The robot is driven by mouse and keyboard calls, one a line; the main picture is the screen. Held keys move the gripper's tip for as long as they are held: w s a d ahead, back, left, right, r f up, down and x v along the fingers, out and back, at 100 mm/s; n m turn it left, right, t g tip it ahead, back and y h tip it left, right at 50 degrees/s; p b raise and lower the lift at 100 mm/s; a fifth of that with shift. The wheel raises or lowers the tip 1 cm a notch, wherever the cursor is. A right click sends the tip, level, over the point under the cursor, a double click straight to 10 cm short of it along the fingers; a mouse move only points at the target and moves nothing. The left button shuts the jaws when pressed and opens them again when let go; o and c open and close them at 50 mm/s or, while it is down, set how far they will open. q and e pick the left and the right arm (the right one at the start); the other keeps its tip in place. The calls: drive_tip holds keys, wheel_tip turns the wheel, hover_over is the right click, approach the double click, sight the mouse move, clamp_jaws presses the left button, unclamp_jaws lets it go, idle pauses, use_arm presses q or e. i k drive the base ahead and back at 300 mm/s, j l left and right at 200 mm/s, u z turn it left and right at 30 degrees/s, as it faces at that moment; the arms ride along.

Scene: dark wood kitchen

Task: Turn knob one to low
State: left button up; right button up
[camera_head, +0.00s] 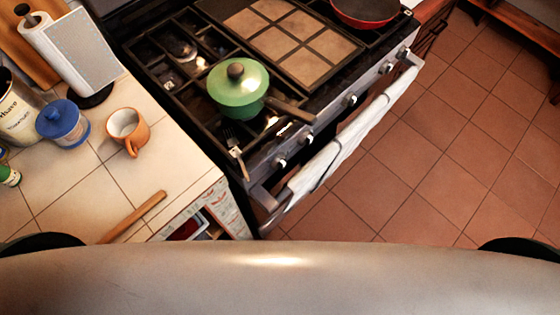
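The stove (330,116) stands at the top middle, with a row of several small light knobs along its front panel. The nearest knob (280,163) is at the panel's lower left end. Farther along are a middle knob (351,100) and a knob near the far end (387,67). Which one is knob one, and their exact settings, I cannot tell. Neither of my grippers is in view; my own pale body fills the bottom of the picture.
A green lidded pot (238,92) sits on the stove, its handle reaching over the front edge. A white towel (345,138) hangs on the oven rail. The tiled counter (75,185) at left holds an orange mug (127,131). Floor (440,150) at right is clear.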

sight(279, 162)
drive_tip(key=k+l, duration=0.5)
drive_tip(key=l, duration=0.25)
drive_tip(key=k+l+z, duration=0.1)
drive_tip(key=k+l, duration=0.35)
drive_tip(key=l, duration=0.3)
drive_tip(key=k+l, duration=0.25)
drive_tip(key=l, duration=0.15)
drive_tip(key=k+l, duration=0.2)
drive_tip(key=l, duration=0.15)
drive_tip(key=k+z, duration=0.05)
